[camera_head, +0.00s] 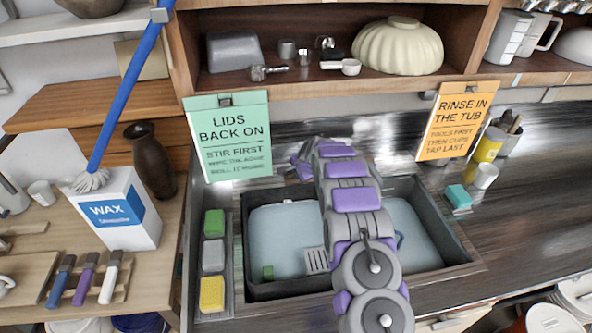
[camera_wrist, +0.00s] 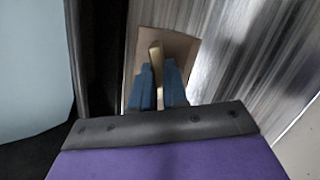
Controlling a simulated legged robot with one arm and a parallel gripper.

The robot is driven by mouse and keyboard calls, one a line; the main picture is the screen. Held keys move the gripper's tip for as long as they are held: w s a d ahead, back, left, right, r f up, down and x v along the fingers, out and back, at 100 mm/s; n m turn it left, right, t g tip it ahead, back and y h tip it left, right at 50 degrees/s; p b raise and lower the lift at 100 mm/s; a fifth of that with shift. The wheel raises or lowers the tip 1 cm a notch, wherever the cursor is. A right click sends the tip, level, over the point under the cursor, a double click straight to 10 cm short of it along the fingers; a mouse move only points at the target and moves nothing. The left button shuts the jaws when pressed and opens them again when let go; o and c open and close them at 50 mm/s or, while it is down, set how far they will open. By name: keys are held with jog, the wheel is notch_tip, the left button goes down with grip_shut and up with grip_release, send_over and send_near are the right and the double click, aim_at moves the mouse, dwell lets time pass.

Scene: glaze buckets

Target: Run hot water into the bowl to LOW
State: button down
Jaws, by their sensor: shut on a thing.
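My gripper (camera_wrist: 159,84) shows in the wrist view with two blue fingers shut on a narrow tan bar (camera_wrist: 156,58). The bar stands before a tan square plate (camera_wrist: 181,44); I cannot tell if it is a tap handle. In the head view my arm reaches across the dark sink (camera_head: 459,247) to its back edge and hides my fingertips and any tap there. Pale blue water-like surfaces show left (camera_head: 285,230) and right (camera_head: 412,240) of the arm. No level mark is readable. A cream ribbed bowl (camera_head: 397,48) sits on the shelf above.
Green, grey and yellow sponges (camera_head: 212,293) lie in a tray left of the sink. A teal block (camera_head: 458,197) and cups (camera_head: 485,177) stand to the right. Two signs, green (camera_head: 229,138) and orange (camera_head: 457,120), hang behind. The right counter is mostly clear.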

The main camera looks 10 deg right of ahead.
jog(key=shift+m+t+p, duration=0.4)
jog(key=shift+m+p, duration=0.25)
jog(key=shift+m, duration=1.45)
jog(key=c, duration=1.1)
grip_release()
jog(key=shift+c, duration=0.2)
jog(key=shift+s, duration=0.1)
jog(key=p+v, duration=0.1)
jog(key=v, duration=1.6)
jog(key=shift+s+d, duration=0.1)
